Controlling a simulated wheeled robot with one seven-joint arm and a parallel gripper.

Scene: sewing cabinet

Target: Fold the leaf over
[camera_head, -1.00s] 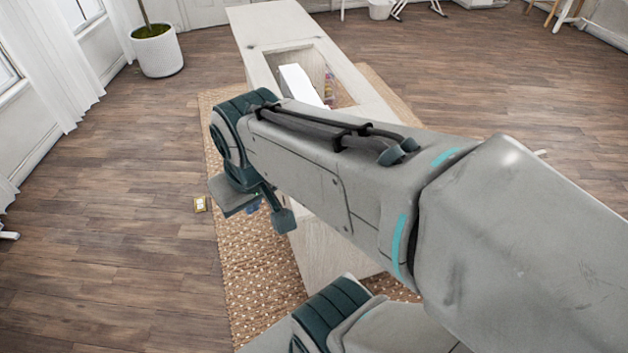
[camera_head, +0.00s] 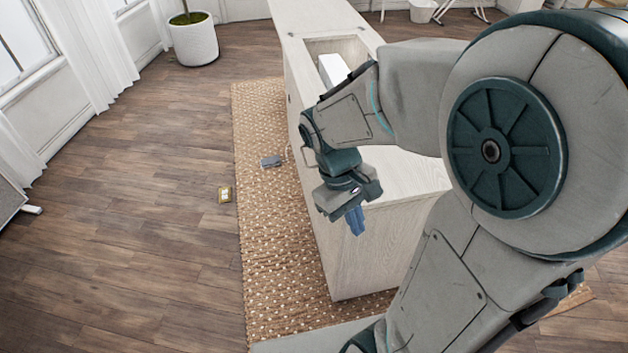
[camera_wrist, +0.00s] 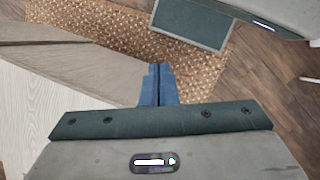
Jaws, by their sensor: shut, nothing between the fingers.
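The pale wood cabinet (camera_head: 335,240) stands on the woven rug, with an opening in its top that shows part of a white machine (camera_head: 333,68). A flat pale top panel (camera_head: 312,16) lies beyond the opening; I cannot tell for sure whether it is the leaf. My gripper (camera_head: 355,221) points down in front of the cabinet's near left side, shut and empty. In the wrist view its blue fingers (camera_wrist: 160,70) are together, with pale cabinet surfaces (camera_wrist: 40,115) to their left. My arm hides much of the cabinet top.
A woven rug (camera_head: 265,230) lies under the cabinet. A small yellowish item (camera_head: 225,194) lies on the wood floor, and a grey pedal-like item (camera_head: 270,161) on the rug. A potted plant (camera_head: 194,40) stands at the back left.

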